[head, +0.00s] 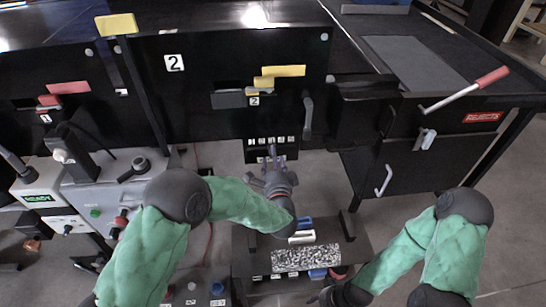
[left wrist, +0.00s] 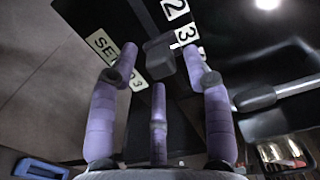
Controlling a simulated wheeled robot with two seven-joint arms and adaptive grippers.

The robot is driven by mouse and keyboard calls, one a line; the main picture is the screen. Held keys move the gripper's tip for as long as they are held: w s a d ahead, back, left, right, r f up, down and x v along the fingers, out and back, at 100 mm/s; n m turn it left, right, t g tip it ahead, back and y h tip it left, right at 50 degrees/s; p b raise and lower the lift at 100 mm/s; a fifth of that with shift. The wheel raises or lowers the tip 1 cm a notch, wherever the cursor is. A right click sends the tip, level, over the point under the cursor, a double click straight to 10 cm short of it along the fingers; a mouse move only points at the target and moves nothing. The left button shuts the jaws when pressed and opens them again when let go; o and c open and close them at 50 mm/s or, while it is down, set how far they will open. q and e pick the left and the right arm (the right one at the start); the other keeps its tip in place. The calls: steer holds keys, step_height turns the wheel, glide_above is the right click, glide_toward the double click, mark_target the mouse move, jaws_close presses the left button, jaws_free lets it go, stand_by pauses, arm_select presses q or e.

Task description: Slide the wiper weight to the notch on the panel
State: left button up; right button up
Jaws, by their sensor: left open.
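A small black panel (head: 268,142) with a row of white number labels hangs below the large panel marked 2. In the left wrist view the panel (left wrist: 140,110) shows a "SET 03" label (left wrist: 108,55) and the numbers 2 and 3. A dark block (left wrist: 160,55), apparently the wiper weight, sits beside the 3 label (left wrist: 186,33). My left gripper (head: 272,158) is open at this panel. Its purple fingers (left wrist: 155,80) point at the block, which lies between their tips in the picture; contact cannot be told. My right gripper (head: 325,295) is low at the bottom edge, its fingers unclear.
A black stand (head: 360,245) below holds a speckled block (head: 306,257) and a blue-and-white item (head: 302,232). A grey control box (head: 110,190) is at left. A black cabinet with a white handle (head: 383,180) and a red-gripped lever (head: 490,77) is at right.

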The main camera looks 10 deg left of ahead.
arm_select(q)
steer(key=v, duration=1)
steer(key=shift+s, duration=0.3)
step_height(320, 180, down, 20)
steer(key=s+a+n+g+h, duration=0.1)
steer(key=s+n+g+h, duration=0.1)
steer(key=n+g+h, duration=0.45)
steer(key=s+f+n+g+h, duration=0.1)
steer(key=s+f+n+g, duration=0.4)
steer(key=s, duration=0.4)
steer(key=s+f+n+g+h, duration=0.1)
steer(key=s+f+n+g, duration=0.4)
steer(key=s+f, duration=0.3)
steer(key=s, duration=0.2)
steer(key=shift+s+a+n, duration=0.3)
steer(key=shift+a+n, duration=0.05)
steer(key=shift+g+h, duration=0.25)
